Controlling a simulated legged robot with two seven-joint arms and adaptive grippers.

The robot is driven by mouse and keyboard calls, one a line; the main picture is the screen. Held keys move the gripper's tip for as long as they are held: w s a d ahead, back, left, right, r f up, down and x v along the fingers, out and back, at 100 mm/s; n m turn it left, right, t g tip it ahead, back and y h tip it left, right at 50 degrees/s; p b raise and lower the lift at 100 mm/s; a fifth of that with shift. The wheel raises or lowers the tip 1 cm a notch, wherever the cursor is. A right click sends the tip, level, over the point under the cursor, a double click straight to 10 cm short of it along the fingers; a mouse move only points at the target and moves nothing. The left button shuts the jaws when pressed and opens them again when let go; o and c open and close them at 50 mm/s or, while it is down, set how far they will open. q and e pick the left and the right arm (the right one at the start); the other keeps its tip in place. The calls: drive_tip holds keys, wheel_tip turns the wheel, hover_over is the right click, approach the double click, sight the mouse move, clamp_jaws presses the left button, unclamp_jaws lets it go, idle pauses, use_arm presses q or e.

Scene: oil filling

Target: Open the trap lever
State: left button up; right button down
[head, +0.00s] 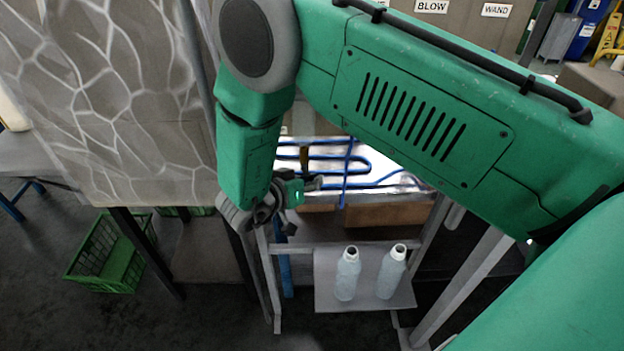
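My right arm comes in from the right and bends down at the upper middle of the head view. My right gripper (294,190) is at the arm's lower end, beside the left edge of a bright metal tray (395,184) with blue pipes. It is small and dark here, and whether its fingers are open or touching anything is unclear. I cannot make out a trap lever for certain; the arm and gripper cover part of that area. A small dark olive upright piece (304,156) shows just above the gripper. My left gripper is not in view.
Two pale open-topped bottles, left (348,276) and right (391,274), stand on a low grey shelf (325,292) below the tray. A grey patterned panel (110,100) stands left of my arm. A green crate (112,262) is on the floor at left.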

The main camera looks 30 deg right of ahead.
drive_tip(key=shift+a, duration=0.15)
drive_tip(key=shift+w+a+r+m+y+p, duration=0.1)
drive_tip(key=shift+w+a+m+y+p, duration=0.25)
drive_tip(key=shift+m+y+p, duration=0.4)
drive_tip(key=shift+w+a+f+m+t+y+p, duration=0.15)
drive_tip(key=shift+a+m+t+y+p, duration=0.1)
drive_tip(key=shift+y, duration=0.25)
drive_tip(key=shift+w+a+f+m+t+y+p, duration=0.1)
drive_tip(key=shift+t+y, duration=0.15)
drive_tip(key=shift+y, duration=0.2)
drive_tip(key=c, duration=1.7)
unclamp_jaws()
drive_tip(key=shift+o, duration=0.6)
drive_tip(key=shift+s+a, duration=0.1)
drive_tip(key=shift+a, duration=0.05)
drive_tip(key=v, duration=1.2)
drive_tip(key=shift+a, duration=0.4)
